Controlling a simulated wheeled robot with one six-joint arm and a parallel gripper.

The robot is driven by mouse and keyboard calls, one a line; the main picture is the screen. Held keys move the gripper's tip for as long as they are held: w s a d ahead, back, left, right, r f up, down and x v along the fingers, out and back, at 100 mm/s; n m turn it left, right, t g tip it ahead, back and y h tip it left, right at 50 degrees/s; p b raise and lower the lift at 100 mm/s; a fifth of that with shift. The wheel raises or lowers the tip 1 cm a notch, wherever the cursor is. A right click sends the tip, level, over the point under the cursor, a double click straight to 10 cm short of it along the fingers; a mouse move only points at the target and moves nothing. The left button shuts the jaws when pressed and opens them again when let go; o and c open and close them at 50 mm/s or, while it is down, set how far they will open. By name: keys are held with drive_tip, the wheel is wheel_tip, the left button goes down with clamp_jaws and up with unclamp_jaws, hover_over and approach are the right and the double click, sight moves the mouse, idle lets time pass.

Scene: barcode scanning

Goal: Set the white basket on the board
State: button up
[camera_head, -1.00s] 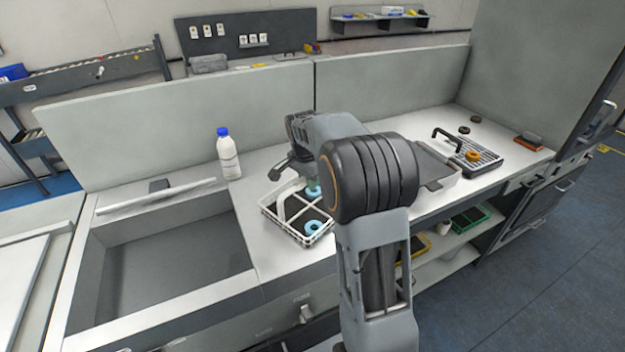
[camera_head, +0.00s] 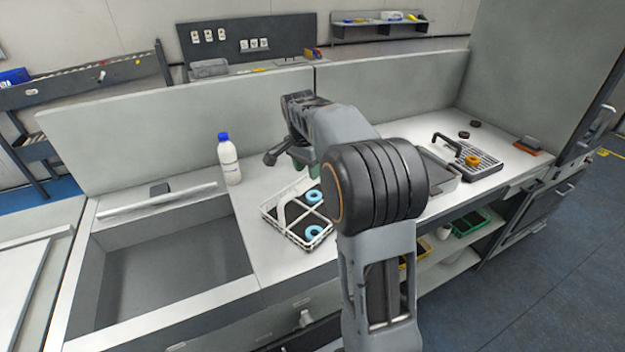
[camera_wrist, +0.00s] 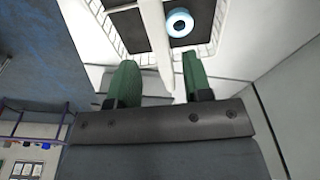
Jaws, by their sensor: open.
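The white basket (camera_head: 272,216) stands on the counter right of the sink, with a white handle arching over it and blue rings (camera_head: 313,231) inside. It also shows at the top of the wrist view (camera_wrist: 103,22), with its handle (camera_wrist: 157,45) running down toward the gap between my fingers. My gripper (camera_wrist: 158,82) is open, its green fingers apart and empty. In the head view my arm hides part of the basket's right side. I cannot tell which surface is the board.
A white bottle with a blue cap (camera_head: 229,160) stands behind the basket, near the sink (camera_head: 170,262). A dark rack with a handle (camera_head: 478,163) and an orange ring sits at the counter's right. Bins (camera_head: 470,222) stand on the shelf below.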

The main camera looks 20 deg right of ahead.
drive_tip(key=r, duration=0.5)
drive_tip(key=shift+s+a, duration=0.1)
drive_tip(key=shift+a, duration=0.2)
drive_tip(key=shift+s+a+r, duration=0.15)
drive_tip(key=shift+s, duration=0.05)
drive_tip(key=s+a+f+n+t, duration=0.1)
drive_tip(key=s+a+f+n, duration=0.2)
drive_tip(key=s, duration=0.3)
drive_tip(key=s+a+f+n+t+y, duration=0.1)
drive_tip(key=s+a+f+n, duration=0.2)
drive_tip(key=s+n, duration=0.3)
drive_tip(key=s+a+f+n+t, duration=0.1)
drive_tip(key=s+a+f+n, duration=0.2)
drive_tip(key=s, duration=0.4)
drive_tip(key=shift+f+n, duration=0.2)
drive_tip(key=shift+n, duration=0.7)
drive_tip(key=shift+s, duration=0.1)
drive_tip(key=shift+r+p, duration=0.15)
drive_tip(key=shift+p, duration=0.15)
